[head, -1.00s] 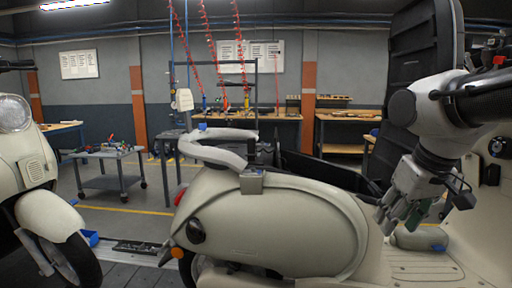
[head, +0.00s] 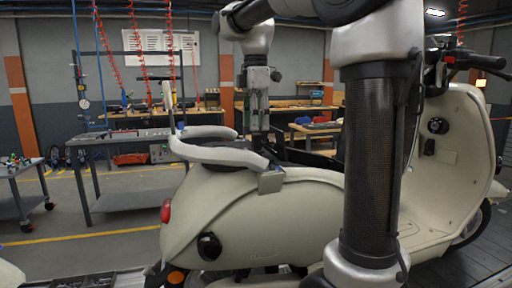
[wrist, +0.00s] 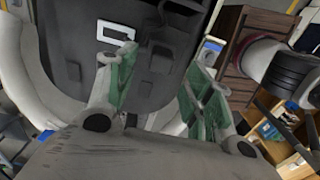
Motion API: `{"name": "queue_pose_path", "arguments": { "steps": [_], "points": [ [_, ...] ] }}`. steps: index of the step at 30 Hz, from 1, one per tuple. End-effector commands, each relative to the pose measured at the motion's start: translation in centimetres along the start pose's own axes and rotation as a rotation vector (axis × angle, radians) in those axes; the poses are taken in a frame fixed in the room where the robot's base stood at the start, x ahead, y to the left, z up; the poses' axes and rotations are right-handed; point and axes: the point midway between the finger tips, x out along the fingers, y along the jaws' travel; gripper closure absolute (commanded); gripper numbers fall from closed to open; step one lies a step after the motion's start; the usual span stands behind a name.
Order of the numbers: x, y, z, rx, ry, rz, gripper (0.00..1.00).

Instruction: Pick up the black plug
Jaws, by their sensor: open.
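I cannot make out the black plug with certainty in either view. My gripper (head: 260,112) hangs fingers-down in the head view, over the seat area of the cream scooter (head: 285,215), behind its grab rail (head: 225,152). In the wrist view, my gripper (wrist: 163,85) has its two green-padded fingers apart with nothing between them. Beyond the fingertips is a dark moulded part (wrist: 80,70) of the scooter with a pale square-shaped piece on it and several black raised shapes. The plug may be among these dark shapes or hidden by my arm.
My arm hides the middle of the scooter in the head view. A grey workbench (head: 130,140) and a small trolley (head: 20,190) stand at the left. Wooden benches (head: 310,130) line the back wall. Red coiled hoses (head: 140,45) hang overhead. Floor is clear between the left furniture and scooter.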

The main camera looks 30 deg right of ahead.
Motion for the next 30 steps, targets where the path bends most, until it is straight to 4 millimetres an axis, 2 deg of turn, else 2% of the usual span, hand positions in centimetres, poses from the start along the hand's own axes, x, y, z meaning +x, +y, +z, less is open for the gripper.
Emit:
{"name": "queue_pose_path", "arguments": {
  "steps": [6,9,17,25,30],
  "points": [
    [3.5,-0.1,0.2,0.002,-0.001,-0.002,0.48],
    [4.5,-0.1,0.2,0.002,0.0,0.0,0.48],
    [4.9,-0.1,0.2,0.003,0.0,0.002,0.48],
    [4.9,-0.1,0.2,0.003,0.0,0.002,0.96],
    [4.9,-0.1,0.2,0.003,0.0,0.002,0.98]
  ]
}}
